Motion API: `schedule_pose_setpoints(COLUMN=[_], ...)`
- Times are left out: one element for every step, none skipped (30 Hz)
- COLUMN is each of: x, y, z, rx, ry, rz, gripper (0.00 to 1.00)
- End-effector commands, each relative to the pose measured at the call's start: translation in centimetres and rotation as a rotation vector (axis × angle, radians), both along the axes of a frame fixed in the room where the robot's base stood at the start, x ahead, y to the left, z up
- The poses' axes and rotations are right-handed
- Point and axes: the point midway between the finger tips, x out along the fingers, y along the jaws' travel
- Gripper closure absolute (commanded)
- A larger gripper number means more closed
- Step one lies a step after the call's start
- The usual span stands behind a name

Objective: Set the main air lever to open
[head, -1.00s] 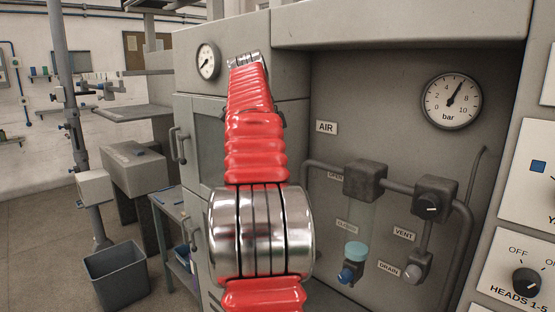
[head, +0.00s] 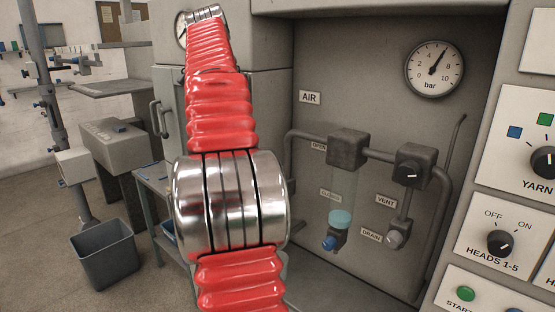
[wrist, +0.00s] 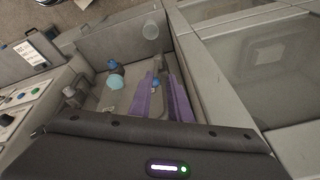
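The air panel shows in the head view with its AIR label (head: 310,98), an OPEN label (head: 319,147) and, lower, a CLOSED label (head: 331,195). I cannot make out the main air lever there; my red arm covers the area left of these labels. In the wrist view my gripper (wrist: 160,98) has two purple fingers, apart. A small blue part (wrist: 155,84) shows between them; I cannot tell whether it is the lever's end or whether they touch it. The teal bowl (wrist: 116,82) is left of the fingers.
The filter block (head: 347,148), vent valve (head: 410,170) and drain knob (head: 396,239) sit on pipework close by. The gauge (head: 434,68) reads about 6 bar. The switch panel (head: 497,236) stands at right. A grey bin (head: 106,252) stands on the floor at left.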

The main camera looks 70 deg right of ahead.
Motion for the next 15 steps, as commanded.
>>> schedule_pose_setpoints(x=[0.9,1.5,2.3,2.9,3.4,4.1,4.5,5.0,5.5,5.9,6.2,6.6,6.9,7.1,7.3], y=[1.5,2.4,3.6,4.6,5.6,7.0,8.0,9.1,10.5,11.6,12.6,14.1,15.2,16.3,17.7], z=[0.0,0.0,-0.2,-0.4,-0.5,-0.7,-1.0,-1.2,-1.6,-1.8,-2.1,-2.5,-2.8,-3.1,-3.6], rx=[0.001,0.001,0.002,0.002,0.002,0.001,0.001,0.001,0.0,-0.001,-0.003,-0.005,-0.007,-0.01,-0.013], ry=[0.001,0.003,0.003,0.004,0.007,0.009,0.01,0.012,0.013,0.015,0.016,0.018,0.019,0.02,0.021], rz=[0.066,0.11,0.173,0.222,0.271,0.337,0.388,0.437,0.502,0.551,0.599,0.664,0.712,0.76,0.824], gripper=[0.87,0.89,0.91,0.94,0.96,0.98,1.0,1.0,1.0,1.0,1.0,1.0,1.0,1.0,1.0])
